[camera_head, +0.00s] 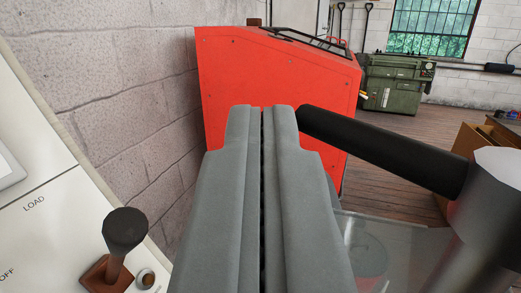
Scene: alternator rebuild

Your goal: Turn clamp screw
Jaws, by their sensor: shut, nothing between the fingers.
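My gripper (262,108) is in the middle of the view, its two grey fingers pressed together with only a thin dark line between them. Nothing is held. A thick black bar (385,147) slants from beside the right fingertip down to the right. It joins a grey metal cylinder (492,195) at the right edge; this looks like the clamp screw with its handle, but I cannot be sure. The bar's left end is right beside the right finger; whether they touch, I cannot tell.
A white panel (60,235) marked LOAD and OFF, with a black-knobbed lever (124,230), is at lower left. A clear sheet (405,240) lies below the bar. Behind are a red cabinet (270,75), a block wall (110,90), a green machine (397,82) and wooden floor (400,185).

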